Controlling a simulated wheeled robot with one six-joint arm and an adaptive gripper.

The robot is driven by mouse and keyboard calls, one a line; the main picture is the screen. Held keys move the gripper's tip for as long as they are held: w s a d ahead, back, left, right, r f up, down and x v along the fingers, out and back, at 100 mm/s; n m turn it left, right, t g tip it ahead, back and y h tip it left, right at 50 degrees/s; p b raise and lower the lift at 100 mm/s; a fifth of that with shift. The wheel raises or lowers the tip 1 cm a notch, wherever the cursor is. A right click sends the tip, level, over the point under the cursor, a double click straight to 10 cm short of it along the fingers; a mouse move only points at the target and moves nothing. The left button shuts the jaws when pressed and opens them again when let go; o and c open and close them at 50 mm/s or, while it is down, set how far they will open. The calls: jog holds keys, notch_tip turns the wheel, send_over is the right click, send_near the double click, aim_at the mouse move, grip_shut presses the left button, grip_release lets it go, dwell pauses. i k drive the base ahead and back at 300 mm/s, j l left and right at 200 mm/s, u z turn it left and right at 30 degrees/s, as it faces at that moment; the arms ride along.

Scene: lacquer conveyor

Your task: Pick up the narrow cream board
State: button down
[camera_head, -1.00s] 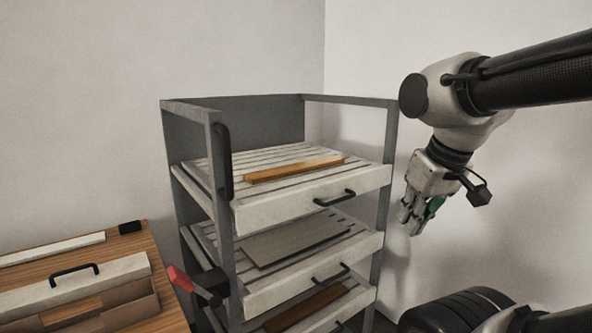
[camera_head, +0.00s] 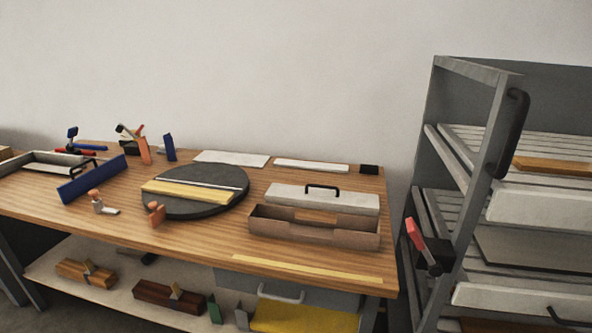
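Several pale boards are on the wooden workbench. A narrow off-white board (camera_head: 311,166) lies flat near the back edge, left of a small black block. A wider off-white board (camera_head: 232,158) lies to its left. A pale yellow board (camera_head: 187,192) lies on the round dark turntable (camera_head: 225,203), beside a thin light strip. A long thin yellow strip (camera_head: 307,268) lies along the front edge. The narrow off-white one best matches the narrow cream board, but I cannot be sure. My gripper is not in view now.
Planes sit on the lower shelf (camera_head: 215,290).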

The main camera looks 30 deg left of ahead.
aim_at(210, 195)
jog(key=u, duration=2)
jog(key=i+j+z, duration=0.1)
jog(key=i+j, duration=0.15)
jog(key=i+j+z, duration=0.15)
jog(key=i+j, duration=0.15)
jog(key=i+j+z, duration=0.1)
jog(key=j, duration=0.3)
jog(key=i+j+z, duration=0.15)
jog(key=i+j, duration=0.2)
jog(key=i+j+z, duration=0.1)
jog(key=j, duration=0.3)
jog(key=i+j+z, duration=0.15)
jog(key=i+j, duration=0.15)
jog(key=j, duration=0.15)
jog(key=i+j+z, duration=0.1)
jog(key=j, duration=0.3)
jog(key=i+j+z, duration=0.15)
jog(key=j, duration=0.3)
jog(key=i, duration=0.05)
